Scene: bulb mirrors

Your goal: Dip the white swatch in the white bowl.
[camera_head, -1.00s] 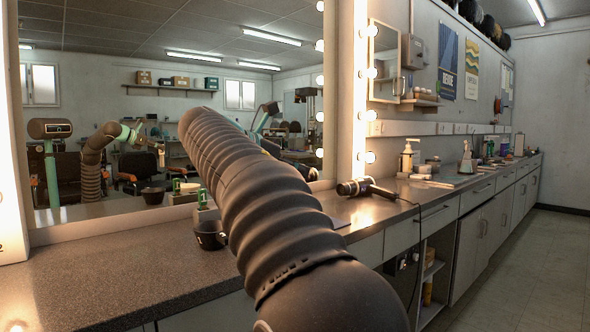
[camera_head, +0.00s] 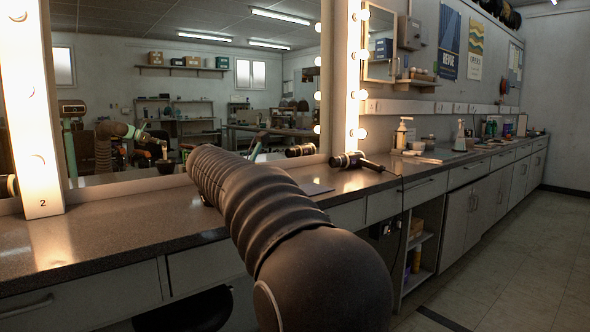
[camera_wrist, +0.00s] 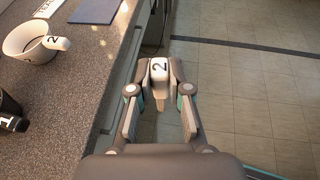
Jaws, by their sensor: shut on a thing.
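My gripper (camera_wrist: 159,85) is shut on a pale swatch (camera_wrist: 158,68) marked "2", its lower part hidden. In the wrist view it hangs over the floor, just off the counter's front edge. The white bowl (camera_wrist: 16,42), with a tag marked "2", stands on the counter to the upper left, apart from the gripper. In the head view my arm hides the gripper and the white bowl. The mirror there shows a reflection of my gripper (camera_head: 161,148) with a pale thing in it.
A dark object (camera_wrist: 8,108) marked "1" is at the wrist view's left edge. A blue-grey mat (camera_wrist: 95,10) and a lettered white card (camera_wrist: 50,6) lie on the counter. A hair dryer (camera_head: 352,161) lies further along. The counter (camera_head: 95,235) is clear at left.

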